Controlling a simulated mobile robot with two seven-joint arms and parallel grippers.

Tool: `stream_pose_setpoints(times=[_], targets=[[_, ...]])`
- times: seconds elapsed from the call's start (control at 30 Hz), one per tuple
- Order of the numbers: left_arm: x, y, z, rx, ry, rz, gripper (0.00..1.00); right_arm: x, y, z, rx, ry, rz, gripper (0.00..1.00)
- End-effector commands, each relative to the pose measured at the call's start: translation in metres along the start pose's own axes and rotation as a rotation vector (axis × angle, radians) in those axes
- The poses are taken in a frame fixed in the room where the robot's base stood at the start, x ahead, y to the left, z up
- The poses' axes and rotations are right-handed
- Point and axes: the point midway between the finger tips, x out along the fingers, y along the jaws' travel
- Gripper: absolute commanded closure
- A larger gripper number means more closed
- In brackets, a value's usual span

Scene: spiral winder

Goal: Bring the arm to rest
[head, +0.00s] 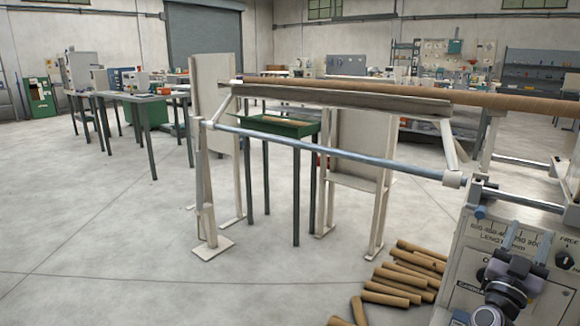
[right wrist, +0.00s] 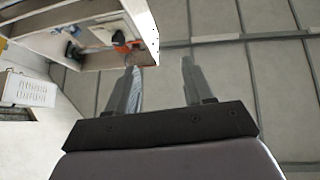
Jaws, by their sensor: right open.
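My right arm (head: 512,285) comes up from the bottom right corner of the head view, in front of the winder's control panel (head: 470,262). My right gripper (head: 526,240) is at its end, its fingers pointing away over the panel face. In the right wrist view the gripper (right wrist: 164,85) shows two grey fingers standing well apart, with nothing between them. I cannot tell from these frames whether the fingers touch the panel. My left arm and gripper are not in the head view.
A long brown tube (head: 400,92) and a steel bar (head: 330,152) run across the winder. Several cardboard tubes (head: 405,275) lie on the floor left of the panel. A green tray (head: 285,127) stands on legs behind the bar. The floor at left (head: 100,240) is clear.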

Motion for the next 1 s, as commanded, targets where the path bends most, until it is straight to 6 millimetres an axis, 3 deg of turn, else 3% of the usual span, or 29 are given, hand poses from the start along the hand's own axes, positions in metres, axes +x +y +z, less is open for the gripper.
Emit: stream_pose_setpoints(times=[0.1, 0.37, 0.57, 0.67, 0.83, 1.0], targets=[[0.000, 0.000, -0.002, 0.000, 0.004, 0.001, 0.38, 0.039, 0.040, -0.016, -0.102, 0.095, -0.009, 0.48], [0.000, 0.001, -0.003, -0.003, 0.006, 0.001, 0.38, 0.101, 0.103, -0.059, -0.272, 0.255, -0.023, 0.48], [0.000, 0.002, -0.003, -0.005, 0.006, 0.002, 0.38, 0.029, 0.039, -0.022, -0.251, 0.143, -0.391, 0.48], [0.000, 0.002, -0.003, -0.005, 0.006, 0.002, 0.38, -0.021, 0.012, -0.001, -0.244, 0.051, -0.586, 0.48], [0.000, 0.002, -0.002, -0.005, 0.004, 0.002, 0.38, -0.136, -0.018, 0.034, -0.243, -0.176, -0.911, 0.48], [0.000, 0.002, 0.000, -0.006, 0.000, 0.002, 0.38, -0.259, -0.014, 0.054, -0.270, -0.455, -1.163, 0.48]])
